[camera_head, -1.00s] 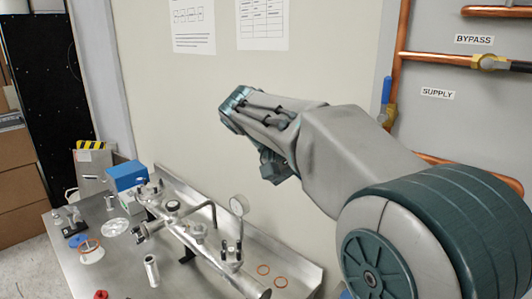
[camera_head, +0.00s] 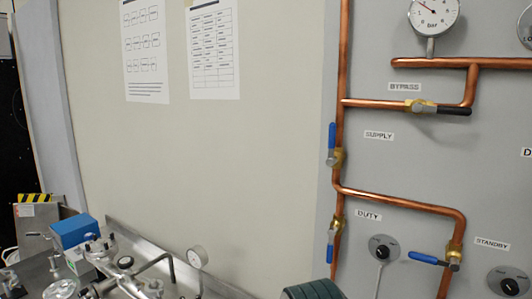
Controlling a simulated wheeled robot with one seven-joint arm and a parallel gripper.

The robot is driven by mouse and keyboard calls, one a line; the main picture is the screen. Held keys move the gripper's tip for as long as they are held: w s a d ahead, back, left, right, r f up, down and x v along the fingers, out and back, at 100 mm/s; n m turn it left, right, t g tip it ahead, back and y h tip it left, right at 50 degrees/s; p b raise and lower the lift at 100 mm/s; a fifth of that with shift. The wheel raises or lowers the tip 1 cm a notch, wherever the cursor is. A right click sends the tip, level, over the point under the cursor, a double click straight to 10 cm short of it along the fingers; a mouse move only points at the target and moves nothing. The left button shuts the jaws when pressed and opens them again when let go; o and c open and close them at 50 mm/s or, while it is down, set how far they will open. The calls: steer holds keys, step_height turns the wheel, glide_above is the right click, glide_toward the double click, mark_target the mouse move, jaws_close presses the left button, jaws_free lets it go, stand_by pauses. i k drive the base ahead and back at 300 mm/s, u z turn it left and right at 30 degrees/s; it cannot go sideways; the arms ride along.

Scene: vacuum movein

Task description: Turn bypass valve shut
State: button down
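The bypass valve (camera_head: 420,106) is a brass body on a horizontal copper pipe at the upper right, under the BYPASS label (camera_head: 405,87). Its black handle (camera_head: 455,111) points right, roughly in line with that pipe. Nothing touches the valve. My gripper is out of the picture; only a dark green piece of my arm shows at the bottom edge. Whether the gripper is open or shut is hidden.
Blue-handled valves sit by SUPPLY (camera_head: 332,137), DUTY (camera_head: 331,247) and STANDBY (camera_head: 425,258). A pressure gauge (camera_head: 434,14) is above the bypass. A metal bench (camera_head: 125,232) with vacuum parts stands at lower left.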

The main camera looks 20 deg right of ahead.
mark_target(417, 108)
steer(key=z, duration=0.4)
steer(key=k, duration=0.8)
steer(key=z, duration=0.65)
steer(key=i, duration=0.5)
